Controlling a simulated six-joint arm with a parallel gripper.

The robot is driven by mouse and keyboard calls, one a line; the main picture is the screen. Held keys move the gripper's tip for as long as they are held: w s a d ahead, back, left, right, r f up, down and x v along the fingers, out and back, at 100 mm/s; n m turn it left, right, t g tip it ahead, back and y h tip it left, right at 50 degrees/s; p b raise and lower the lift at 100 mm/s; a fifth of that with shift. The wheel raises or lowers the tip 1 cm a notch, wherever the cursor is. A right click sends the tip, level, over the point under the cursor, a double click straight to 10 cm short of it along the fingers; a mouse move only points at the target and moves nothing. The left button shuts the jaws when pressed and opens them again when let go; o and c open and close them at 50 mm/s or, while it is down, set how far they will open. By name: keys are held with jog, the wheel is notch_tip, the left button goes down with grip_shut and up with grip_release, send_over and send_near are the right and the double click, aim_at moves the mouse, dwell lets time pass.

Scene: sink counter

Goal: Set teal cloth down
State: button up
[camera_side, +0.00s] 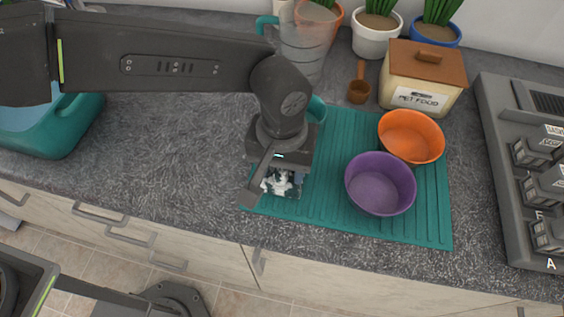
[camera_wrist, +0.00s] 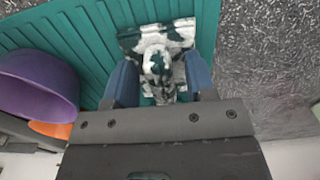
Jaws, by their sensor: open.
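The teal cloth (camera_wrist: 158,52) is a crumpled teal and white patterned piece lying on the teal ribbed mat (camera_side: 330,202), near the mat's front left corner. In the side view the cloth (camera_side: 277,183) shows below my gripper (camera_side: 268,190), partly hidden by it. In the wrist view my gripper (camera_wrist: 160,85) has its two blue fingers apart, one on each side of the cloth's near part. The fingers are open; I cannot tell whether they touch the cloth.
A purple bowl (camera_side: 380,184) and an orange bowl (camera_side: 411,136) stand on the mat to the right. Behind are a clear jug (camera_side: 302,48), a brown scoop (camera_side: 359,88), a pet food box (camera_side: 423,78) and potted plants. A grey rack (camera_side: 520,150) stands far right.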

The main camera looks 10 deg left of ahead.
notch_tip(320, 180, up, 12)
jog(key=shift+r, duration=0.2)
dwell(0.4)
jog(key=a+r+t+h, duration=0.1)
jog(key=a+r, duration=0.3)
jog(key=a, duration=0.6)
jog(key=a+r+t, duration=0.1)
jog(key=a+r, duration=0.3)
jog(key=a, duration=0.6)
jog(key=s+a+f+t, duration=0.1)
jog(key=s+a+f, duration=0.1)
jog(key=s+a, duration=0.4)
jog(key=s+a+f+t+y, duration=0.1)
jog(key=s+a, duration=0.5)
jog(key=a, duration=0.6)
jog(key=shift+s+f+t, duration=0.3)
jog(key=shift+f+t, duration=0.5)
jog(key=shift+f, duration=0.25)
